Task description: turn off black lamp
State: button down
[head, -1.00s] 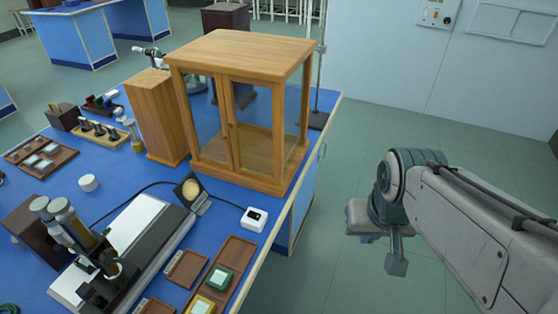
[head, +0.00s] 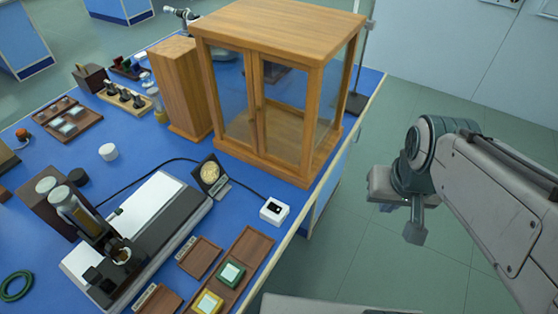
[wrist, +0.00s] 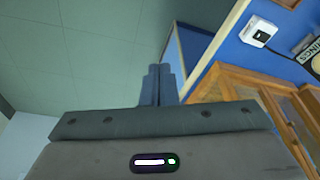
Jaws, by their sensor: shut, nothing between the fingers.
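The black lamp (head: 212,177) stands on the blue bench behind the black-and-white instrument, with its round pale-yellow face showing. A black cable runs behind it to a small white switch box (head: 274,209) with a black rocker, near the bench's right edge. The switch box also shows at upper right in the wrist view (wrist: 259,33). My gripper (head: 414,235) is out over the floor, to the right of the bench and apart from the switch box. In the wrist view its fingers (wrist: 157,84) are together with nothing between them.
A wood-and-glass cabinet (head: 272,95) stands just behind the switch box along the bench edge. Wooden trays (head: 240,262) with small coloured pieces lie in front of the box. The floor (head: 350,240) between bench and arm is clear.

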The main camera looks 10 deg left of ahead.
jog(key=w+a+r+n+b, duration=0.25)
jog(key=w+a+n, duration=0.2)
jog(key=n, duration=0.35)
notch_tip(320, 180, up, 6)
jog(key=n+g+y+b, duration=0.1)
jog(key=n+g+b, duration=0.1)
jog(key=n, duration=2.2)
send_over(272, 206)
jog(key=s+d, duration=0.1)
jog(key=d, duration=0.2)
jog(key=shift+s+a+r, duration=0.1)
jog(key=shift+r, duration=0.1)
jog(key=shift+f, duration=0.15)
jog(key=a+f+b, duration=0.1)
jog(key=f, duration=0.7)
jog(key=f+b, duration=0.1)
jog(key=f, duration=0.6)
jog(key=w+a+f+b, duration=0.1)
jog(key=f, duration=0.7)
jog(key=shift+a+f, duration=0.3)
jog(key=shift+w, duration=0.1)
